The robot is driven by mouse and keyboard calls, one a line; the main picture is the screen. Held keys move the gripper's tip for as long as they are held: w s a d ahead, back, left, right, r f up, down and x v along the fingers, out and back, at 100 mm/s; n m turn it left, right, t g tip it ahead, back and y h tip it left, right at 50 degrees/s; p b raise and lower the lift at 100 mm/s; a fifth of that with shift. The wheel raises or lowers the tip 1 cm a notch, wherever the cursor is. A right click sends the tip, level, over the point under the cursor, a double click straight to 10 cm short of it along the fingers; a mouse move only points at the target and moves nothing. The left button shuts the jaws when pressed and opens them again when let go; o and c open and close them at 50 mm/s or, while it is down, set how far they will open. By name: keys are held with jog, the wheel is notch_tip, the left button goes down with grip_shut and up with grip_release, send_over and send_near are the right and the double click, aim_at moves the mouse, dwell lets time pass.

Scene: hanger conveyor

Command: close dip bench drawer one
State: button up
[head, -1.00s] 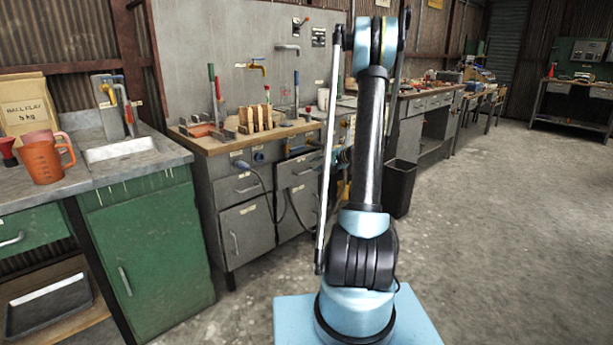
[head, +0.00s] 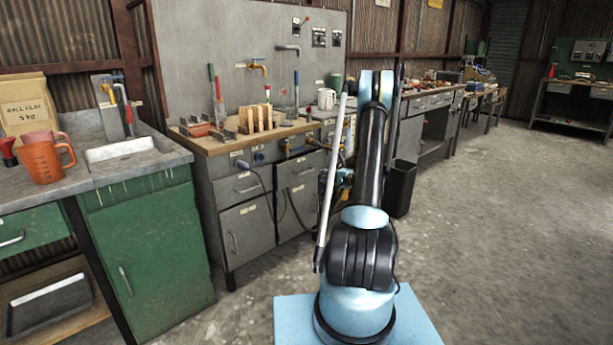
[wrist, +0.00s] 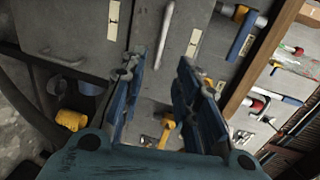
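The dip bench is the grey cabinet with a wooden top (head: 215,148) at centre left in the head view. Its left drawer (head: 240,185) looks flush. Its right drawer (head: 300,169) is left of my arm, and how far it stands out is unclear. In the wrist view, turned sideways, a grey front with a bar handle (wrist: 165,35) lies beyond my gripper (wrist: 158,85). In the head view my gripper is largely hidden behind my arm.
A hose (head: 262,180) hangs over the front. A black bin (head: 399,188) stands right of my arm. A green cabinet (head: 150,255) with a sink is at left. Floor at right is clear.

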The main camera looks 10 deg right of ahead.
jog(key=x, duration=1.4)
jog(key=shift+w+a+f, duration=0.1)
jog(key=shift+w+a, duration=0.05)
jog(key=shift+a, duration=0.05)
grip_shut()
